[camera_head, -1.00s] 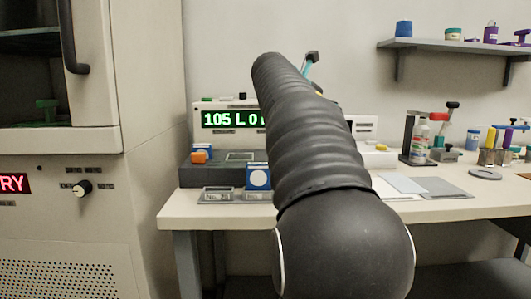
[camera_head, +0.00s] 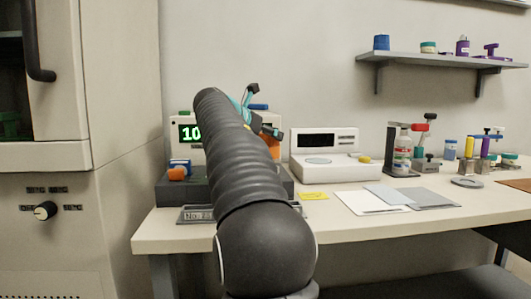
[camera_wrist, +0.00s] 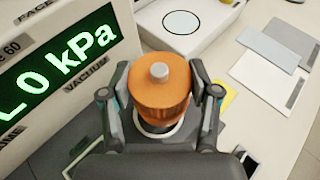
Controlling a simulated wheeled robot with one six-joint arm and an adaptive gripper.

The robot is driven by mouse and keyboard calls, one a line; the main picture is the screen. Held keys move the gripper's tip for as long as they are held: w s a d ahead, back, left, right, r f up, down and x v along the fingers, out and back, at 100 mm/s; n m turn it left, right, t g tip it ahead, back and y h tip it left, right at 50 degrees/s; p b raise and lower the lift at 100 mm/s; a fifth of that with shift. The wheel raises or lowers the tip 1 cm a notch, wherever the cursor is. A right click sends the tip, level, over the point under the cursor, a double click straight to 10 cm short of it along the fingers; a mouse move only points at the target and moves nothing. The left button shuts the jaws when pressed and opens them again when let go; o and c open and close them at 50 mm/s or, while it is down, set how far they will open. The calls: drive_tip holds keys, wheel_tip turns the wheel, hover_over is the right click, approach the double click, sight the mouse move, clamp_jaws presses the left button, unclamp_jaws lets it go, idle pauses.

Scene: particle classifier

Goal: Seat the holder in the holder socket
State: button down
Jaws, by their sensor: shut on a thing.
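An orange, round holder with a small grey knob on top (camera_wrist: 160,90) sits between the fingers of my gripper (camera_wrist: 160,97) in the wrist view. The fingers are shut on its two sides. A pale curved rim shows just below the orange body; I cannot tell whether it belongs to the holder or to something under it. In the head view my arm hides most of the gripper, and a bit of orange (camera_head: 270,148) shows to its right. I cannot make out the holder socket; it may be hidden behind my arm or under the holder.
The grey unit with a green display (camera_head: 190,133) stands behind my arm, with a blue and orange item (camera_head: 178,170) on its left. A white instrument (camera_head: 330,168) stands to the right. Flat plates (camera_head: 370,202) lie farther right. A wall shelf (camera_head: 440,60) is above.

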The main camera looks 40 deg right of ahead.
drive_tip(key=shift+w+a+f, duration=0.15)
drive_tip(key=shift+w+f, duration=0.05)
drive_tip(key=shift+w, duration=0.1)
drive_tip(key=shift+f+b, duration=1.05)
drive_tip(key=shift+f, duration=1.05)
drive_tip(key=shift+c, duration=1.3)
unclamp_jaws()
drive_tip(key=shift+f, duration=0.2)
drive_tip(key=shift+r, duration=0.2)
drive_tip(key=shift+s+a+r, duration=0.1)
drive_tip(key=shift+a+r, duration=0.2)
drive_tip(key=shift+a, duration=0.1)
drive_tip(key=p+v, duration=0.2)
drive_tip(key=v, duration=0.9)
